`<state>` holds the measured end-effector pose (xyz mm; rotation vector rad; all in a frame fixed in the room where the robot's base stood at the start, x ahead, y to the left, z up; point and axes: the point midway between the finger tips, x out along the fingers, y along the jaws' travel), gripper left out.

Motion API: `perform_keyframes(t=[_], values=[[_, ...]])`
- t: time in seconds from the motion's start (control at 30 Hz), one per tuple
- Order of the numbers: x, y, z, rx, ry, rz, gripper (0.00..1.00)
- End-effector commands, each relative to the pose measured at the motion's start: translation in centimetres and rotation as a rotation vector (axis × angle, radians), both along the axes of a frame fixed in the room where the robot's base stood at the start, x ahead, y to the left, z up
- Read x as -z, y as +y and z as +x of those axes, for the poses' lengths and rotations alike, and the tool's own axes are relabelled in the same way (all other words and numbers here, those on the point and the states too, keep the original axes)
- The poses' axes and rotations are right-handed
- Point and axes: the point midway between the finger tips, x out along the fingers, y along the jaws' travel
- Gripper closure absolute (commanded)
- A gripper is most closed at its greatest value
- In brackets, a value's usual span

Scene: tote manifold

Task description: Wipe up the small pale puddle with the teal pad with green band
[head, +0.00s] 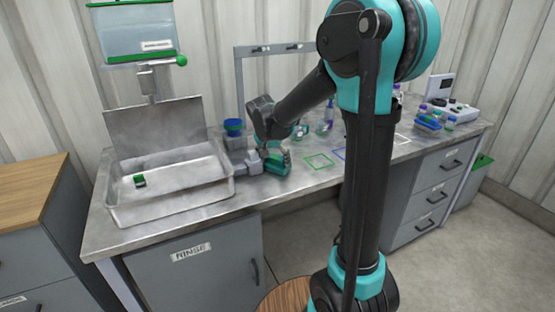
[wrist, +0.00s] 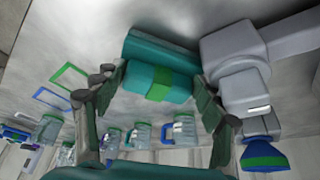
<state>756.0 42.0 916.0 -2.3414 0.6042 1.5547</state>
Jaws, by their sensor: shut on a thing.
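The teal pad with a green band (wrist: 148,78) is between the two fingers of my gripper (wrist: 160,85) in the wrist view. My gripper is shut on it, a finger at each end. In the head view my gripper (head: 274,148) is low over the metal bench, just right of the sink, and the pad (head: 277,167) shows beneath it. The pad looks at or very near the bench surface; I cannot tell whether it touches. I cannot make out the small pale puddle in either view.
A grey fitting (wrist: 235,65) stands close beside the pad. The sink (head: 170,190) holds a small green-and-white item (head: 139,181). Outlined squares (head: 319,161) and several bottles are on the bench to the right.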

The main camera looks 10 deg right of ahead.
Motion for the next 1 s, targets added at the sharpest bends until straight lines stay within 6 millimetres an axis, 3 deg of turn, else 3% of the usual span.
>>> perform_keyframes(t=[0.03,0.27,1.0], values=[[0.1,1.8,-0.5,-0.024,0.008,0.02,0.72],[-0.1,1.9,-0.5,-0.025,0.007,0.02,0.72],[-0.3,-2.1,0.9,-0.019,0.004,0.016,0.71]])
